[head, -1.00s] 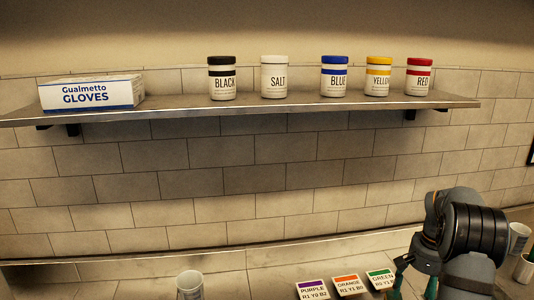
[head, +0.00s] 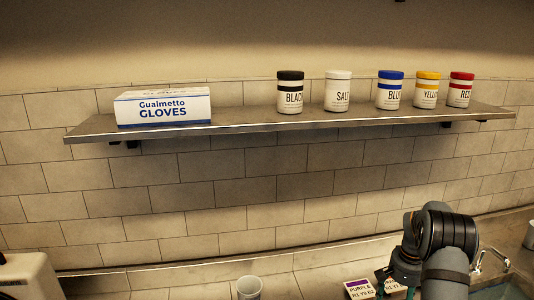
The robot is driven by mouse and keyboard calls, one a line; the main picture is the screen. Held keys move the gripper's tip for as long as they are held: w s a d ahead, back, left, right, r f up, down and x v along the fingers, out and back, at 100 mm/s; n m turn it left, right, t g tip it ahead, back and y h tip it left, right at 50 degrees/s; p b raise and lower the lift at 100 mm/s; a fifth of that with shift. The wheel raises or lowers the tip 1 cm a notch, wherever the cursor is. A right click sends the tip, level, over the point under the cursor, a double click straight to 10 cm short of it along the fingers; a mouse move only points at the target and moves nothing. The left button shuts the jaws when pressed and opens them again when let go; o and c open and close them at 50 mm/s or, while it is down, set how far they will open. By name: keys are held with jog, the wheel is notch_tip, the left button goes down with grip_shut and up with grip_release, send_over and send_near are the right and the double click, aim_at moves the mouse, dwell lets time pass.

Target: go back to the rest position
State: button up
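My gripper (head: 395,291) is at the bottom right of the head view, pointing down at the end of my dark arm. Its two green-tinted fingers stand apart, and I see nothing held between them. The fingertips are at or below the picture's lower edge, so their ends are not clear. Small labelled cards lie just behind and beside the fingers: the purple card (head: 359,289) is to the left, and another card (head: 396,286) is partly hidden by the gripper.
A wall shelf (head: 240,123) holds a gloves box (head: 163,107) and several jars, including the black-lidded one (head: 290,93). A cup (head: 249,288) stands at the bottom middle. A pale object (head: 30,277) is at the lower left, a metal tap (head: 492,260) at the right.

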jog(key=shift+n, duration=0.4)
jog(key=a+p, duration=0.1)
jog(key=a, duration=0.1)
jog(key=a+r+p, duration=0.1)
jog(key=a, duration=0.2)
jog(key=shift+w+r+p, duration=0.15)
jog(key=shift+w+p, duration=0.05)
jog(key=shift+p, duration=0.15)
jog(key=shift+a, duration=0.1)
